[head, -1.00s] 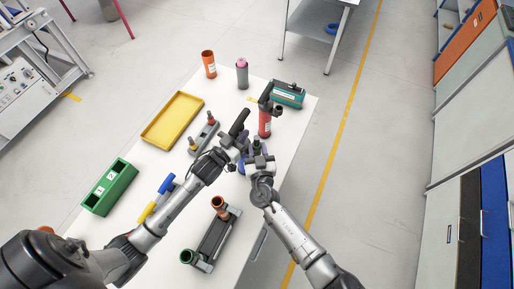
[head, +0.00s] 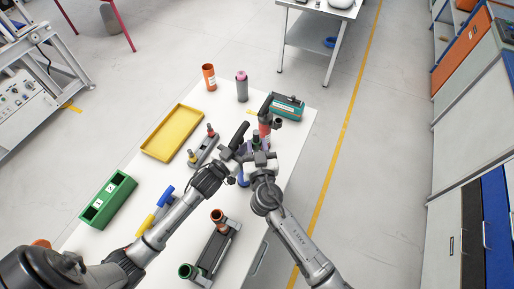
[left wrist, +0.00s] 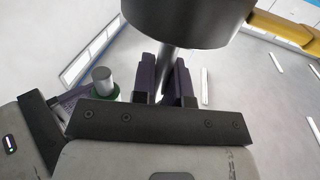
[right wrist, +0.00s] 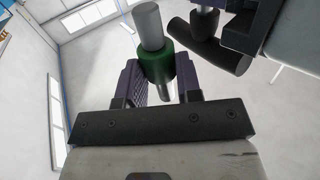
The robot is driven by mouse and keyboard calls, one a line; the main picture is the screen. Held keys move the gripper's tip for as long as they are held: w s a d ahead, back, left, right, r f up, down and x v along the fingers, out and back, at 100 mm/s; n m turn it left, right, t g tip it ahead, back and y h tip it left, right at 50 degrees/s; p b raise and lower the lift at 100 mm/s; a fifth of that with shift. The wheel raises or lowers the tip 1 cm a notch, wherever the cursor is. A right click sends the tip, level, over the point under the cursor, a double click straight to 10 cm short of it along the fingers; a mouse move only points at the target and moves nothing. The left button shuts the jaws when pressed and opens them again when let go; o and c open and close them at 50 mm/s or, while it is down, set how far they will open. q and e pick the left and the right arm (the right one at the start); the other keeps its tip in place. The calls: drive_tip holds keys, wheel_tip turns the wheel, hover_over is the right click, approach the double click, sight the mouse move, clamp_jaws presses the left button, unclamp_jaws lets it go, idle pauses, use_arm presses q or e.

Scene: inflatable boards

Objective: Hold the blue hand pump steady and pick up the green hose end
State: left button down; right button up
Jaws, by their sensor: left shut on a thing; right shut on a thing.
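My left gripper (left wrist: 165,83) is shut on the thin shaft below a large dark cylindrical handle (left wrist: 188,18), seemingly the pump's handle. In the head view the handle (head: 240,130) sticks up from the left gripper (head: 236,152). Only a little of the blue pump body (head: 243,181) shows below; the arms hide the rest. My right gripper (right wrist: 160,92) is shut on the green hose end (right wrist: 158,66), a green collar with a grey cylindrical tip. The hose end (left wrist: 104,82) also shows in the left wrist view, left of my left fingers. The two grippers are close together.
A red cylinder with a black top (head: 265,128) stands just beyond the grippers, near a teal box (head: 288,105). A peg block (head: 204,150), a yellow tray (head: 173,132) and a green bin (head: 108,200) lie left. A dark rack (head: 213,248) lies nearer.

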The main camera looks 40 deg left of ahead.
use_arm(q)
drive_tip(key=c, duration=1.1)
unclamp_jaws()
drive_tip(key=shift+o, duration=0.2)
drive_tip(key=s, duration=1.2)
drive_tip(key=shift+a, duration=0.2)
